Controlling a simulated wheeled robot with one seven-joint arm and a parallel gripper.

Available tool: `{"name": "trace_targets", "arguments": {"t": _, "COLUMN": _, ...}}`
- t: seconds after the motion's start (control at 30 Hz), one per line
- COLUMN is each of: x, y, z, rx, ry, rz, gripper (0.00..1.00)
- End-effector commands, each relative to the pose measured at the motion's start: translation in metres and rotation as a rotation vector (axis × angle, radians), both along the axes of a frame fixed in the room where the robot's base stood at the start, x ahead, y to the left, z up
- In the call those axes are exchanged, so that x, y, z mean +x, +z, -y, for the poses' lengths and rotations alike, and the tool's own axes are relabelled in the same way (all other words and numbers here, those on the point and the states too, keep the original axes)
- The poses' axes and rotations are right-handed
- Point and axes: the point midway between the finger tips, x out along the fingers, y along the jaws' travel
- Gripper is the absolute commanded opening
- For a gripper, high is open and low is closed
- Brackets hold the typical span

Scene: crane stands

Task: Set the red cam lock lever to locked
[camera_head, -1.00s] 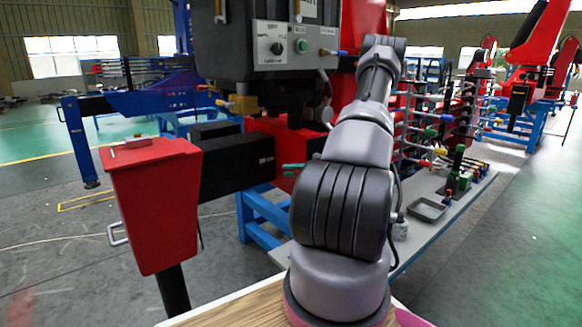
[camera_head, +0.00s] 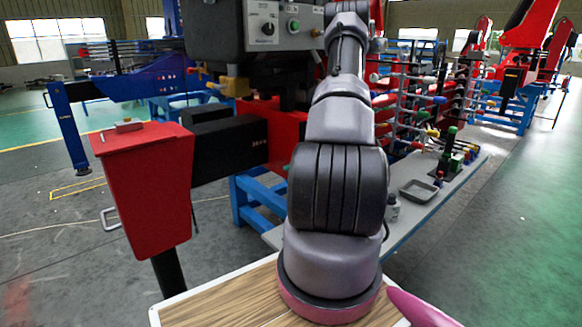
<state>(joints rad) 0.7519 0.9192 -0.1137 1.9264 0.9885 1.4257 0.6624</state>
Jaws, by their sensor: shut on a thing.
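My arm stands upright in the middle of the head view, and its far end passes behind its own upper links. My gripper is hidden there, so its jaws and anything between them do not show. I cannot pick out the red cam lock lever with certainty. A small red-tipped part (camera_head: 197,70) sticks out left of the dark machine housing (camera_head: 222,35), beside a yellow fitting (camera_head: 236,86). It is too small to tell whether it is a lever or how it is set.
A red box on a black post (camera_head: 146,190) stands at the left. A black beam (camera_head: 228,150) runs behind it towards the machine. A control panel (camera_head: 285,28) is above. A grey bench (camera_head: 410,215) with a tray (camera_head: 418,190) is at the right. Open floor lies further right.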

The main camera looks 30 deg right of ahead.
Motion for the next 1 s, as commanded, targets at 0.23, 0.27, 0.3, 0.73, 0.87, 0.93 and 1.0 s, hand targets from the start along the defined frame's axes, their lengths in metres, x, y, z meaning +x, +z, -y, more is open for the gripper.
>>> {"name": "trace_targets", "arguments": {"t": 0.23, "x": -0.0004, "y": -0.0017, "z": 0.0030, "rx": -0.021, "ry": -0.002, "rz": 0.002, "gripper": 0.00}}
{"name": "trace_targets", "arguments": {"t": 0.27, "x": -0.0004, "y": -0.0017, "z": 0.0031, "rx": -0.021, "ry": -0.002, "rz": 0.002, "gripper": 0.00}}
{"name": "trace_targets", "arguments": {"t": 0.3, "x": -0.0005, "y": -0.0018, "z": 0.0031, "rx": -0.021, "ry": -0.002, "rz": 0.002, "gripper": 0.00}}
{"name": "trace_targets", "arguments": {"t": 0.73, "x": 0.0000, "y": -0.0016, "z": 0.0026, "rx": -0.019, "ry": -0.002, "rz": 0.002, "gripper": 0.57}}
{"name": "trace_targets", "arguments": {"t": 0.87, "x": 0.0003, "y": -0.0014, "z": 0.0026, "rx": -0.020, "ry": -0.002, "rz": 0.003, "gripper": 0.57}}
{"name": "trace_targets", "arguments": {"t": 0.93, "x": 0.0004, "y": -0.0012, "z": 0.0024, "rx": -0.017, "ry": -0.002, "rz": 0.003, "gripper": 0.57}}
{"name": "trace_targets", "arguments": {"t": 1.0, "x": 0.0004, "y": 0.0002, "z": 0.0012, "rx": 0.001, "ry": -0.003, "rz": 0.001, "gripper": 0.57}}
